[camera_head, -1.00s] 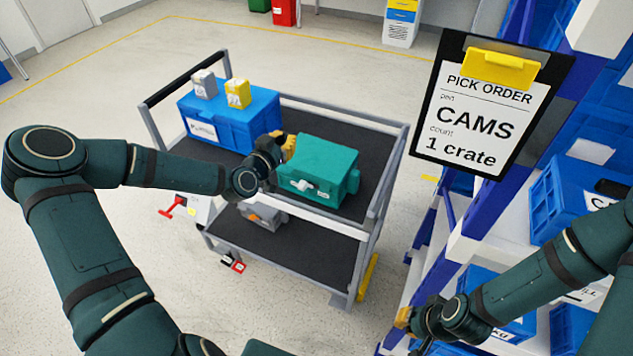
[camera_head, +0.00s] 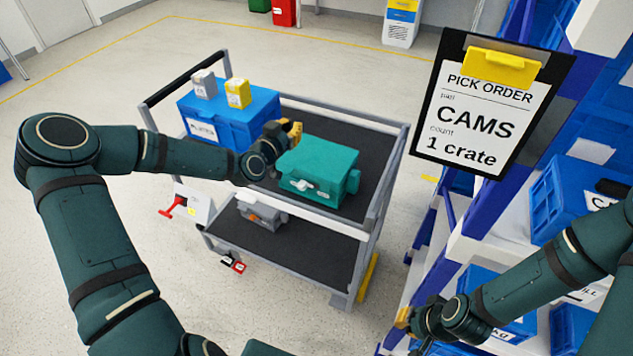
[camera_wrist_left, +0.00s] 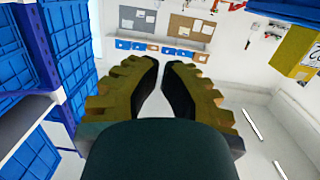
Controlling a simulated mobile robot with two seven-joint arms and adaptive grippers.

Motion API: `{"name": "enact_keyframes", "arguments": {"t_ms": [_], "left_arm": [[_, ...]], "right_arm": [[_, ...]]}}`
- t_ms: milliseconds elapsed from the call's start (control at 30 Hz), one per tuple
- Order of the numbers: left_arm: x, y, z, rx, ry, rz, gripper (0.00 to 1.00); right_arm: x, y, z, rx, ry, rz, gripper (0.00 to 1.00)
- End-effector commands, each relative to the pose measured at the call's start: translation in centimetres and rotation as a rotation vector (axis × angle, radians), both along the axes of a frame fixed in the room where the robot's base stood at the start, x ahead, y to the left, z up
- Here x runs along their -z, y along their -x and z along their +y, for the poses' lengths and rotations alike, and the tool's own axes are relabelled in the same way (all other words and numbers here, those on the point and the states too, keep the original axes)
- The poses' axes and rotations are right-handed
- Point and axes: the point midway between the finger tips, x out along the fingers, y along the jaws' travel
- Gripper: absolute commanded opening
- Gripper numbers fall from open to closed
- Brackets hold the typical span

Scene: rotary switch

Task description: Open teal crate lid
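The teal crate (camera_head: 330,188) stands on the cart's upper deck, with a pale latch-like part on its front. Its teal lid (camera_head: 318,158) looks closed. My left gripper (camera_head: 292,130) is at the lid's far left corner in the head view; I cannot tell whether it touches. In the left wrist view my left gripper (camera_wrist_left: 162,64) has its two yellow-and-black fingers a little apart, with nothing between them. My right gripper (camera_head: 403,318) is low at the right by the shelf, and its fingers are too small to read.
A blue crate (camera_head: 250,130) with a grey box (camera_head: 204,85) and a yellow box (camera_head: 238,93) on top stands left of the teal crate. A grey case (camera_head: 262,213) lies on the lower deck. A pick-order clipboard (camera_head: 490,110) and blue shelving fill the right.

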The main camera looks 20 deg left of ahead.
Motion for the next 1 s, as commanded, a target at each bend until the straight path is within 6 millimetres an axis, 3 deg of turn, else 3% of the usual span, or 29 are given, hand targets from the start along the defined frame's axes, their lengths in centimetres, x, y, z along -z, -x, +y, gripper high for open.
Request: {"name": "enact_keyframes", "arguments": {"t_ms": [1000], "left_arm": [[-0.4,-5.8,-0.7,0.000,0.000,-0.001,0.00]], "right_arm": [[2.8,0.0,0.0,0.000,0.000,0.000,0.00]]}}
